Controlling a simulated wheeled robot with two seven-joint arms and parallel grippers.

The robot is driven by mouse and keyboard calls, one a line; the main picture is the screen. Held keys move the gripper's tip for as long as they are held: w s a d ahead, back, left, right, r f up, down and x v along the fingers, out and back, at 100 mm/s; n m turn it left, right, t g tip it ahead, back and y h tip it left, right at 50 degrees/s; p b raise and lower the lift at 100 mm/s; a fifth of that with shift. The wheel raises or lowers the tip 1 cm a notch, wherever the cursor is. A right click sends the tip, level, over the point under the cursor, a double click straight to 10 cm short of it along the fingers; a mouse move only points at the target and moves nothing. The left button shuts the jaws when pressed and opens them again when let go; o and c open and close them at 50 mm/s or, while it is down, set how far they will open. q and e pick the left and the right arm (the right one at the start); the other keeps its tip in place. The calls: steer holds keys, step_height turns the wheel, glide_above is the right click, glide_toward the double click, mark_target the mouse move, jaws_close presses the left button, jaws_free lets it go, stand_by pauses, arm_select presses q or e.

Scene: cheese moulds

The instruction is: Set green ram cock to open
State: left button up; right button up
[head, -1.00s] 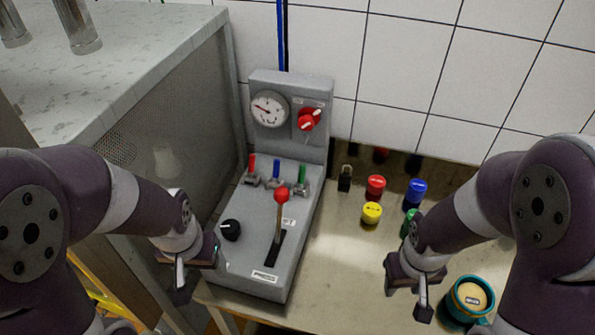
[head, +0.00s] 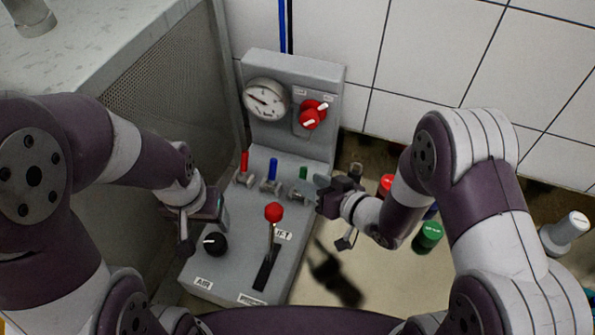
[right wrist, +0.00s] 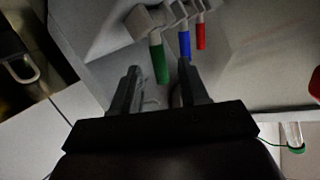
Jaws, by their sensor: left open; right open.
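The green ram cock (head: 303,173) is the rightmost of three small levers on the grey control panel (head: 235,258), and its handle stands up. In the right wrist view the green handle (right wrist: 160,62) lies just beyond the fingertips, roughly between their lines. My right gripper (head: 320,190) is open and empty beside the green cock, at the panel's right edge; its fingers also show in the right wrist view (right wrist: 158,80). I cannot tell if it touches the handle. My left gripper (head: 203,222) is open and empty at the panel's left side.
The blue cock (head: 272,168) and red cock (head: 244,161) stand left of the green one. A red-knobbed lever (head: 273,213) rises in front. A black knob (head: 215,243), a gauge (head: 265,98) and a red selector (head: 311,116) are on the panel. A green-lidded pot (head: 428,236) stands right.

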steer(key=x, duration=0.5)
steer(key=shift+w+a+f, duration=0.1)
steer(key=shift+w+a, duration=0.1)
steer(key=shift+a, duration=0.05)
steer(key=shift+w+f, duration=0.15)
steer(key=shift+w, duration=0.05)
jaws_close()
